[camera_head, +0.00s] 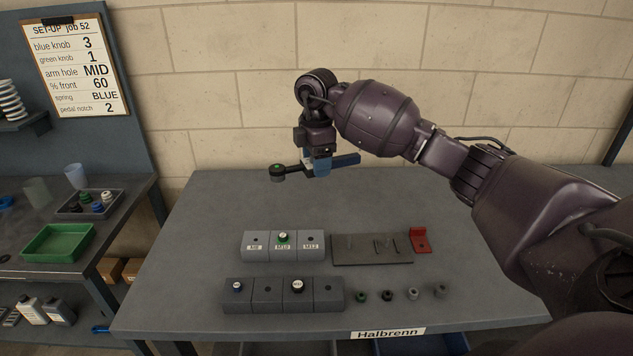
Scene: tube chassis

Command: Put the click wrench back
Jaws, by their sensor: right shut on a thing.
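My right gripper (318,158) is shut on the click wrench (346,160), above the back part of the grey table (200,210). The wrench lies about level, with its blue handle to the right and its dark round head to the left. A little green shows on the head. A red bracket (420,241) stands at the plate's right end. My left gripper is out of view.
Grey blocks labelled M8, M10 and M12 (256,253) stand left of the plate; the middle one holds a green-topped piece. A front row of blocks (267,301) and several small sockets (413,294) lie nearer. A side bench at left holds a green tray (58,243).

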